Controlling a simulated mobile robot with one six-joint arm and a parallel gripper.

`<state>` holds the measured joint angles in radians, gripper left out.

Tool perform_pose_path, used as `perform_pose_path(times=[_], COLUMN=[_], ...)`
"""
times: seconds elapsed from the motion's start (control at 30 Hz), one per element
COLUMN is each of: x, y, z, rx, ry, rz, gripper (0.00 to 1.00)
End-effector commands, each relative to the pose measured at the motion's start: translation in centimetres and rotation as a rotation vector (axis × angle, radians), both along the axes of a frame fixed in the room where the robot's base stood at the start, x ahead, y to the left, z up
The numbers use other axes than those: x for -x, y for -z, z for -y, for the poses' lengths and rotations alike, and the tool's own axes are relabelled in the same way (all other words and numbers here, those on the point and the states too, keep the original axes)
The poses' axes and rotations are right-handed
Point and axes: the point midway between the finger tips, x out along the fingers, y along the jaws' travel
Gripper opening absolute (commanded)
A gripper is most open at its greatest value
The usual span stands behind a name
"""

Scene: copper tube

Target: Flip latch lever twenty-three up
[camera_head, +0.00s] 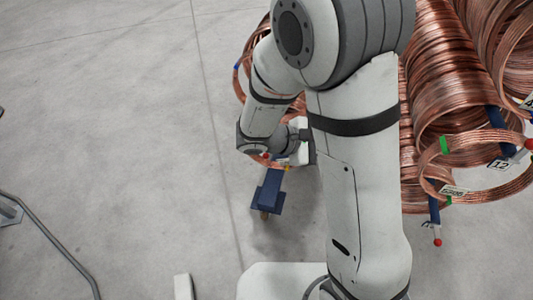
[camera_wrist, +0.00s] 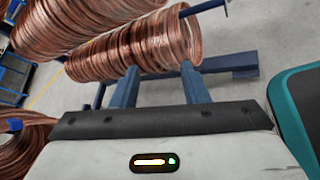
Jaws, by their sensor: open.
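My gripper (camera_wrist: 160,78) is open in the wrist view, its two blue fingers apart and pointing at a copper coil (camera_wrist: 125,48). I see nothing held between them; whether the fingertips touch the coil I cannot tell. In the head view my arm hides most of the gripper and what is around it. No label reading twenty-three is legible. A red-tipped lever (camera_head: 437,241) hangs below a blue bar at the right of the head view. Another red tip (camera_head: 528,144) is near a tag reading 12 (camera_head: 497,164). A small red spot shows beside my wrist, too small to identify.
Large copper coils (camera_head: 445,80) fill the right side of the head view. A blue stand foot (camera_head: 267,193) is on the floor below my wrist. A blue beam (camera_wrist: 232,60) runs behind the fingers. The concrete floor at left is mostly clear, with a grey bent rail (camera_head: 60,245).

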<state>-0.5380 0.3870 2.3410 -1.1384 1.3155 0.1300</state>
Motion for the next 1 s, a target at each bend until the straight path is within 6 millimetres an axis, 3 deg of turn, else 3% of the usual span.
perform_pose_path(times=[0.03,0.1,0.23,0.43,0.63,1.0], x=[-1.3,-3.0,-5.4,-6.4,-6.5,-11.2], y=[3.9,7.0,12.8,19.9,22.4,22.5], z=[-1.6,-4.1,-9.3,-16.2,-18.8,-16.6], rx=[0.079,0.184,0.349,0.498,0.545,0.546], ry=[-0.101,-0.246,-0.510,-0.819,-0.939,-0.940], rz=[-0.023,-0.037,-0.042,-0.024,-0.010,-0.007], gripper=[0.41,0.41,0.41,0.41,0.41,0.41])
